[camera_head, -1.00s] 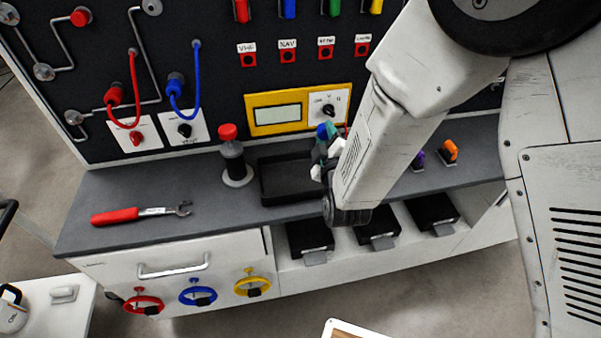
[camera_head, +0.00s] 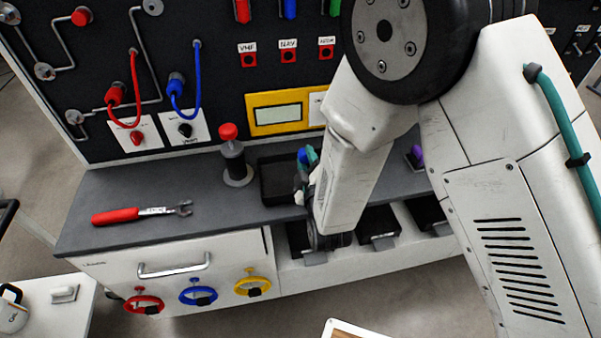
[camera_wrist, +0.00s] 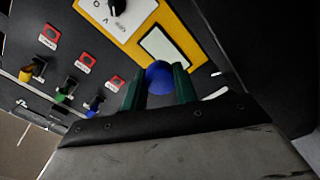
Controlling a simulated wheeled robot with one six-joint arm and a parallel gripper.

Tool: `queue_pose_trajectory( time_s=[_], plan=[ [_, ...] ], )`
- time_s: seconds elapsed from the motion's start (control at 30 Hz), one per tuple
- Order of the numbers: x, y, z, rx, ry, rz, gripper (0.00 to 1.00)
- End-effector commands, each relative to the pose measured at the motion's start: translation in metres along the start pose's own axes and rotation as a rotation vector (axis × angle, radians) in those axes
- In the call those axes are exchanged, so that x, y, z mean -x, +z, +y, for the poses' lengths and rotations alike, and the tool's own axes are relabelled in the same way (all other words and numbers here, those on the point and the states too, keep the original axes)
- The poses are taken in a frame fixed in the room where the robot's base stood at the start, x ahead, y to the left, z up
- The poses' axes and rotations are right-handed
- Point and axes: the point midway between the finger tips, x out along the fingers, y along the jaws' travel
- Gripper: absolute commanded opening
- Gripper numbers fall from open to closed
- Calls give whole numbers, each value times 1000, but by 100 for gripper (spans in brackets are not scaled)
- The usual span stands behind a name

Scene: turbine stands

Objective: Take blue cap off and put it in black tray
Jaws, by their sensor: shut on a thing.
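The blue cap (camera_wrist: 159,78) is held between the two green fingers of my gripper (camera_wrist: 160,88) in the wrist view. In the head view the blue cap (camera_head: 302,156) shows at the tip of my gripper (camera_head: 306,168), partly hidden by it. The black tray (camera_head: 264,182) sits on the grey counter, and its right part is hidden by my gripper and arm. In the head view my gripper is at the tray's right side; its height above the tray is hard to tell.
A red-topped post (camera_head: 232,155) stands just left of the tray. A red-handled wrench (camera_head: 140,214) lies on the counter (camera_head: 110,190). The yellow-framed panel (camera_head: 277,114) is on the wall behind. A purple part (camera_head: 417,153) stands to the right. Black bins (camera_head: 378,225) sit below.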

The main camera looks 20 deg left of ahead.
Motion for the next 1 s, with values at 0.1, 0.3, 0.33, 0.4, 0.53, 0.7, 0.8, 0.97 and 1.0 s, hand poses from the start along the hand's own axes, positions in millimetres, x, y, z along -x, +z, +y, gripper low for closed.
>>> queue_pose_trajectory(
  time_s=[0.1,0.3,0.33,0.4,0.53,0.7,0.8,0.97,1.0],
  plan=[
    [0,0,0,0,0,0,0],
    [0,0,0,0,0,0,54],
    [0,0,0,0,0,0,54],
    [0,0,0,0,0,0,54],
    [0,0,0,0,0,0,54],
    [14,-1,-1,0,-4,0,54],
    [31,-1,-1,0,-4,1,54],
    [58,-1,-1,1,-3,2,54],
    [63,-1,-1,0,-3,1,54]
  ],
)
